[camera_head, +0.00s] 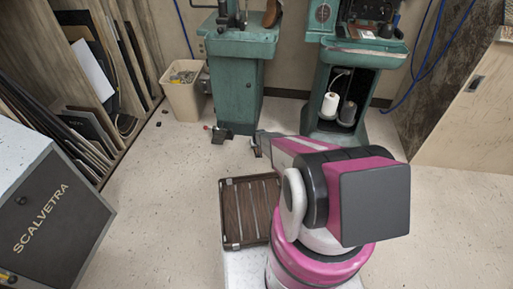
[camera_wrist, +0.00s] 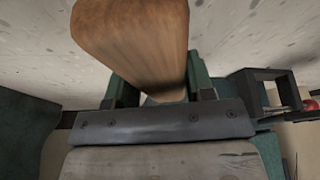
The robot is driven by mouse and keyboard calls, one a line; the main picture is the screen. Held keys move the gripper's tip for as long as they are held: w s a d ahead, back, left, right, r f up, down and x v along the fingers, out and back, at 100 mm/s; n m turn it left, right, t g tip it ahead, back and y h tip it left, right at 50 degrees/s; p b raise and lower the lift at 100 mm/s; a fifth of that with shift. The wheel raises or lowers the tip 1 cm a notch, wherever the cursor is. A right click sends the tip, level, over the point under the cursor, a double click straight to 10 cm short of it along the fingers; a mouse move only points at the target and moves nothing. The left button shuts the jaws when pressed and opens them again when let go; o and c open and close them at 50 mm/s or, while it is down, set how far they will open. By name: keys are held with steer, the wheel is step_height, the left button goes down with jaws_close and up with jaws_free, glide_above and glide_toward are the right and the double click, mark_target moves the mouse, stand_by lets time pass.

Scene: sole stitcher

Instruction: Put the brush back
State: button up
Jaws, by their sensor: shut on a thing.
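My arm reaches away from me in the head view, and its narrow far end with my gripper (camera_head: 262,141) is low in front of the left green machine. The fingers are too small there to make out. In the wrist view a brown wooden block with rounded edges (camera_wrist: 138,40), which looks like the brush, fills the top middle close to the camera. My gripper is shut on it. The brush's far end is hidden behind a dark metal strip. I cannot make out the brush in the head view.
The wrist view shows a screwed metal strip (camera_wrist: 160,124) over a pale wooden board (camera_wrist: 160,162). Two green machines (camera_head: 241,85) (camera_head: 362,55) stand at the back. A bin (camera_head: 184,98) stands left of them. A dark slatted tray (camera_head: 250,208) lies beside my arm. Floor is open at left.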

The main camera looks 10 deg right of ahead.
steer(key=shift+f, duration=0.3)
steer(key=shift+f, duration=0.15)
steer(key=o, duration=0.8)
steer(key=shift+o, duration=0.2)
steer(key=s+r+g, duration=0.1)
steer(key=s+r, duration=0.6)
steer(key=r, duration=0.6)
steer(key=s+r, duration=0.6)
steer(key=r, duration=0.8)
steer(key=s+r+m+g, duration=0.1)
steer(key=s+r+g, duration=0.2)
steer(key=s+r, duration=2.1)
steer(key=shift+r+g, duration=0.3)
steer(key=shift+r, duration=0.6)
steer(key=shift+s, duration=0.1)
